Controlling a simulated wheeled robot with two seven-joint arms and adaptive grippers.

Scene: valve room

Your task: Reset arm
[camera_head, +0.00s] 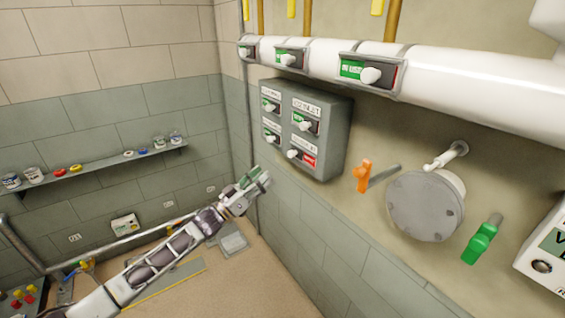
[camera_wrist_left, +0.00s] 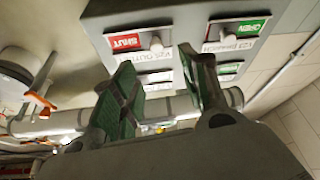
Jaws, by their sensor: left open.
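My left arm comes in from the lower left in the head view, and its gripper (camera_head: 253,182) is in the air below and left of the grey switch box (camera_head: 332,128). In the left wrist view the two green-padded fingers (camera_wrist_left: 165,95) stand apart with nothing between them. The switch box (camera_wrist_left: 185,15) fills the upper middle of that view, beyond the fingertips. Its white switch knobs sit beside green and red labels. A gap shows between the gripper and the box in the head view. My right gripper is not in view.
A white pipe with labelled switches (camera_head: 370,74) runs above the box. An orange valve handle (camera_head: 363,175), a round grey flange (camera_head: 425,205) and a green handle (camera_head: 481,240) stick out from the right wall. A shelf (camera_head: 95,168) with small cans is on the left wall.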

